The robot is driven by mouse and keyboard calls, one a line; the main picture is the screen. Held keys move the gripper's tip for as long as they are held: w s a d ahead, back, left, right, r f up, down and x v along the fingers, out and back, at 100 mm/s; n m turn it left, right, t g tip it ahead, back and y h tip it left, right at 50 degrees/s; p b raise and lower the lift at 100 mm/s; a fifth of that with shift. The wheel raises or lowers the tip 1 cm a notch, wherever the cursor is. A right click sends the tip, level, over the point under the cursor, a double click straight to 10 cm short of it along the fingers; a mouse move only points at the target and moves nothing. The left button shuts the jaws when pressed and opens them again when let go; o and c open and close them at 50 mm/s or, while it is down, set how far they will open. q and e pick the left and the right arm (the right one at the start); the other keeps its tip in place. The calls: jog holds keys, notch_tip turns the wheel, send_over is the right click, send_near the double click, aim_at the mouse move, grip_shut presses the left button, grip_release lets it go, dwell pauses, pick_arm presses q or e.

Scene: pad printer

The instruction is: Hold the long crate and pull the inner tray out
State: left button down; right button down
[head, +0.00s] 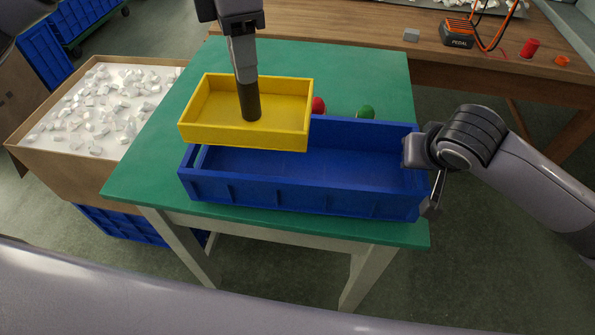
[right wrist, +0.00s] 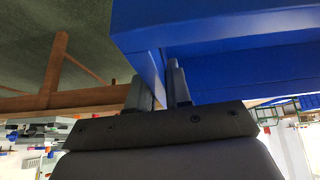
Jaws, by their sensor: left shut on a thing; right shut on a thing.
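The long blue crate (head: 300,192) stands on the green table (head: 385,72). The yellow inner tray (head: 245,137) is raised above the crate's left part, over its back wall, and looks slightly tilted. A dark upright post (head: 250,103) stands in the tray. My left gripper (head: 246,80) comes down from above, shut on the post's top; its fingertips are hard to make out. My right gripper (head: 433,190) is at the crate's right end. In the right wrist view its fingers (right wrist: 165,82) are shut on the crate's wall near a corner.
A red object (head: 318,105) and a green object (head: 366,112) lie behind the crate. A cardboard box (head: 60,165) with pale pieces stands at the left. Table is clear at back right.

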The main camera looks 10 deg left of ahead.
jog(key=shift+s+f, duration=0.15)
jog(key=shift+f, duration=0.25)
jog(key=c, duration=1)
grip_release()
jog(key=shift+r, duration=0.15)
jog(key=shift+r, duration=0.5)
jog(key=v, duration=1)
jog(key=shift+s+r, duration=0.35)
jog(key=shift+r, duration=0.05)
